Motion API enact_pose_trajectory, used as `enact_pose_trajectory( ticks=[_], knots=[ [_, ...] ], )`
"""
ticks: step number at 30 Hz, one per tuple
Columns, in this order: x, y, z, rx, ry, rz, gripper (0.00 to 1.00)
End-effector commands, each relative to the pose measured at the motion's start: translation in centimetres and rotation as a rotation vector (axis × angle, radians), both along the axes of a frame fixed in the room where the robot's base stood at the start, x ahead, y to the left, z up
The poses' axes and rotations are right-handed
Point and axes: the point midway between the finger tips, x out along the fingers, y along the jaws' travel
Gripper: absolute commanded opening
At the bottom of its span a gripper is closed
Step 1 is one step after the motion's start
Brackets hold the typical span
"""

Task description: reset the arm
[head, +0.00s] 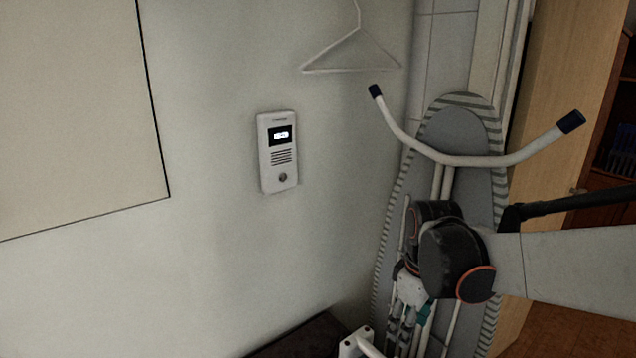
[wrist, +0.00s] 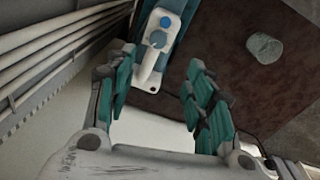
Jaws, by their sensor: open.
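My gripper (wrist: 161,62) is open in the wrist view, its two teal-padded fingers apart with nothing held between them. In the head view my gripper (head: 412,318) hangs low, below the dark arm joint and in front of the ironing board (head: 460,130). My arm (head: 570,275) comes in from the right edge. Between and beyond the fingertips in the wrist view is a white fixture (wrist: 152,60) with a blue round top; I cannot tell what it is.
A clear cup (wrist: 265,47) is on the dark brown surface (wrist: 220,30). A white intercom (head: 278,150) and a wire hanger (head: 352,60) are on the wall. White rails (wrist: 50,50) run close at the left in the wrist view.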

Motion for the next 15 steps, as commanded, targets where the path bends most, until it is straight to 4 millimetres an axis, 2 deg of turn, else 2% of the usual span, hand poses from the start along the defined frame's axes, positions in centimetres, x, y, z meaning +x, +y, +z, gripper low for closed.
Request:
enact_pose_trajectory(
  ticks=[1,6,15],
  knots=[
    [-1.1,0.0,0.8,0.004,-0.029,-0.041,0.48],
    [-3.8,0.0,3.0,0.031,-0.137,-0.198,0.48],
    [-8.5,0.0,5.2,0.12,-0.321,-0.466,0.48]
  ],
)
